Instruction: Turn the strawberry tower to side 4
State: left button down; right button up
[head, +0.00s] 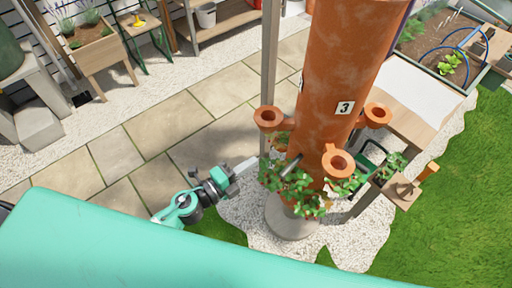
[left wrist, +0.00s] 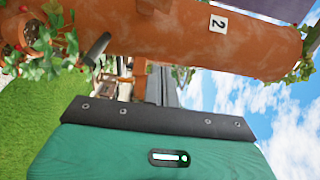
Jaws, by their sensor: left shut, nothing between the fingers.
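The strawberry tower (head: 335,70) is a tall terracotta column on a round grey base (head: 292,222). A plate with "3" (head: 345,108) faces the head camera, and another plate shows edge-on at its left side. Cup-like pockets stick out, and leafy plants with red berries hang low. A dark bar (head: 291,167) sticks out low on the tower. My left gripper (head: 250,161) is shut and empty, just left of the tower's lower plants; I cannot tell if it touches them. The left wrist view shows the tower (left wrist: 160,35) sideways with a "2" plate (left wrist: 218,24) and the dark bar (left wrist: 97,47).
A wooden table (head: 410,120) stands close behind the tower on the right, and a raised bed (head: 450,60) with a blue hoop lies beyond. A wooden planter (head: 105,55) and a shelf (head: 225,35) are at the back left. Paving (head: 145,125) left of the tower is clear.

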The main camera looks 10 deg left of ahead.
pick_arm(q)
jog(key=w+d+p, duration=0.2)
jog(key=w+d, duration=0.1)
jog(key=w, duration=0.8)
jog(key=shift+w+d+p, duration=0.15)
jog(key=shift+w+p, duration=0.15)
jog(key=shift+p, duration=0.05)
jog(key=shift+f, duration=0.15)
